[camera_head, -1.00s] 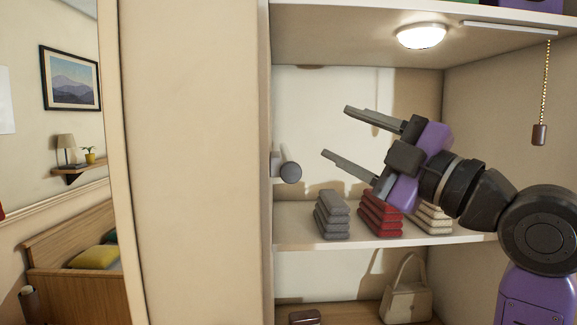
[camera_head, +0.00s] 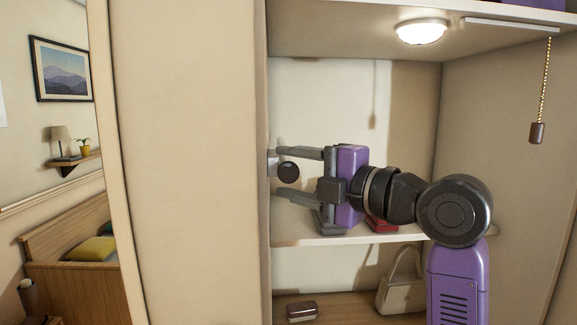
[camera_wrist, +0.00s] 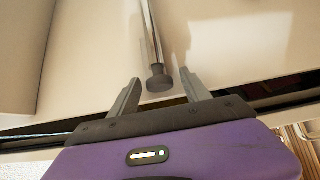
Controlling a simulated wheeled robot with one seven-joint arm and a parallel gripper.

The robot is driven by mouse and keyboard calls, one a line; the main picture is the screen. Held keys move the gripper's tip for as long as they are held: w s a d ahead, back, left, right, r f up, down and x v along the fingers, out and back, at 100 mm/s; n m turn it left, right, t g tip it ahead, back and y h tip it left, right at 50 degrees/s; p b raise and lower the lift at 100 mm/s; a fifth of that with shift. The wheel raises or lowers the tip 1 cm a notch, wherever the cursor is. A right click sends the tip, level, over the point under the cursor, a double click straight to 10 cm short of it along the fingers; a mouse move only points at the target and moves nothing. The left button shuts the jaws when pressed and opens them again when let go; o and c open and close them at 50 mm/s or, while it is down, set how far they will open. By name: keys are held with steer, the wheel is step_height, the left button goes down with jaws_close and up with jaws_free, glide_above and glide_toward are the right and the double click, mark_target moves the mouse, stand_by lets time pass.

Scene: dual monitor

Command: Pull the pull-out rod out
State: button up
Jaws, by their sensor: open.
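The pull-out rod (camera_head: 288,172) shows its dark round end cap at the left inner wall of the wardrobe. In the wrist view the rod (camera_wrist: 160,78) is a thin metal bar ending in a dark round knob. My gripper (camera_head: 277,176) is open, its two fingers pointing left, one above and one below the knob. In the wrist view the knob lies between the fingers of my gripper (camera_wrist: 159,90), with a gap visible on each side. Whether a finger touches the rod cannot be told. The rod's far part is hidden in the head view.
Folded clothes, including a red stack (camera_head: 381,223), lie on the shelf (camera_head: 300,238) below, mostly hidden behind my arm. A lamp (camera_head: 422,32) and a pull chain (camera_head: 545,80) hang above. A handbag (camera_head: 402,284) and a small box (camera_head: 302,311) sit lower down.

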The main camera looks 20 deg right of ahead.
steer(key=shift+w+a, duration=0.15)
steer(key=shift+w, duration=0.15)
jaws_close()
steer(key=shift+f, duration=0.1)
stand_by(1.2)
